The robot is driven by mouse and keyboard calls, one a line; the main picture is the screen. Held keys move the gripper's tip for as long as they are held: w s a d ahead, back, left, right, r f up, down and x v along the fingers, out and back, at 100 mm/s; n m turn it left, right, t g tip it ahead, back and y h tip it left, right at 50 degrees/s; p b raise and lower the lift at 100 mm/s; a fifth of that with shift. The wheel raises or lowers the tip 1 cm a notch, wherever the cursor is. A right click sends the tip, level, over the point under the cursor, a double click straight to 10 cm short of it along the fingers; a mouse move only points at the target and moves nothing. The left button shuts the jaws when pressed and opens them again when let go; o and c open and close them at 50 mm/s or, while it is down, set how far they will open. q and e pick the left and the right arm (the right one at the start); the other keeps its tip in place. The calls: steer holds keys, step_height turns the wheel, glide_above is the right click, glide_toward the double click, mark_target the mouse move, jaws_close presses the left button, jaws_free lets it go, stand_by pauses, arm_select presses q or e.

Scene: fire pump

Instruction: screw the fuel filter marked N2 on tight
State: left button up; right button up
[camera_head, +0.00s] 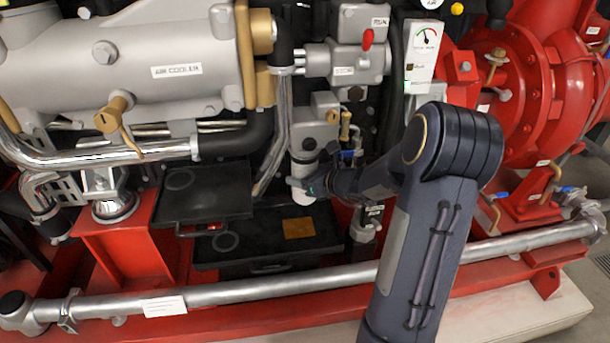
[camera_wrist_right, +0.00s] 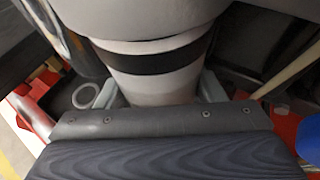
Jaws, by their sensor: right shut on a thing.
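A pale grey cylindrical fuel filter (camera_head: 303,170) hangs upright under a grey filter head (camera_head: 317,118) in the middle of the head view. My right gripper (camera_head: 303,187) reaches in from the right and is shut around its lower part. In the right wrist view the filter (camera_wrist_right: 155,85) shows a black band, with the fingers of my right gripper (camera_wrist_right: 160,97) on both sides below that band. The filter's top meets the grey part above it; I cannot tell if a gap is left. No N2 mark is readable. My left gripper is not in view.
A black tray (camera_head: 205,192) and a black box (camera_head: 262,258) with an orange label sit below and left of the filter. Hoses and a blue-handled valve (camera_head: 350,155) are close by. A silver pipe (camera_head: 230,292) crosses the front.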

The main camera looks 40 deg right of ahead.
steer(key=shift+r, duration=0.2)
stand_by(0.6)
steer(key=o, duration=0.8)
steer(key=shift+c, duration=0.2)
steer(key=c, duration=0.9)
steer(key=shift+o, duration=0.2)
steer(key=shift+f+m+h+b, duration=0.15)
steer(key=shift+m+h+b, duration=0.5)
steer(key=shift+b, duration=1.05)
steer(key=shift+m+h+b, duration=0.45)
steer(key=shift+h+b, duration=0.3)
steer(key=shift+b, duration=0.95)
steer(key=o, duration=1.5)
steer(key=shift+s, duration=0.1)
